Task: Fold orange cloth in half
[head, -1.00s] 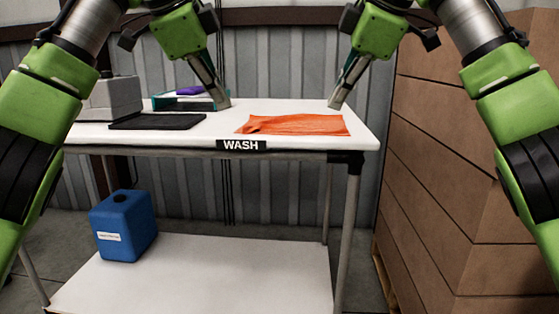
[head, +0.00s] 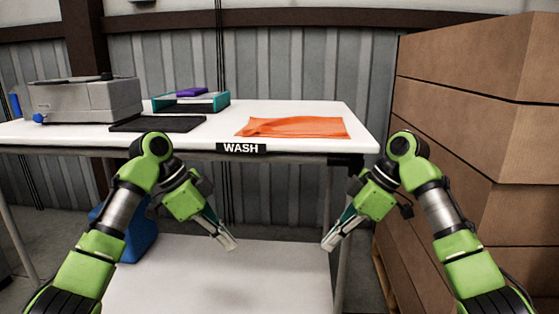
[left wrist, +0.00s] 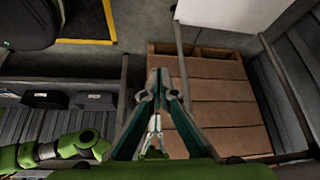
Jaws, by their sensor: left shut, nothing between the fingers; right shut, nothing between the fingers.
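The orange cloth (head: 293,127) lies on the right part of the white table top (head: 300,107), near its front edge. It looks flat, with its left end slightly raised or creased. My left gripper (head: 231,245) is shut and empty, in front of the table and below its top. My right gripper (head: 327,246) is also shut and empty, at about the same height to the right. Both are apart from the cloth. In the left wrist view my left gripper's fingers (left wrist: 163,80) show with their tips together; the cloth is not seen there.
A black mat (head: 158,124), a grey machine (head: 85,99) and a teal tray (head: 190,103) with a purple item (head: 192,92) stand on the table's left part. A blue container (head: 143,243) is on the lower shelf (head: 215,285). Stacked cartons (head: 455,100) rise at right.

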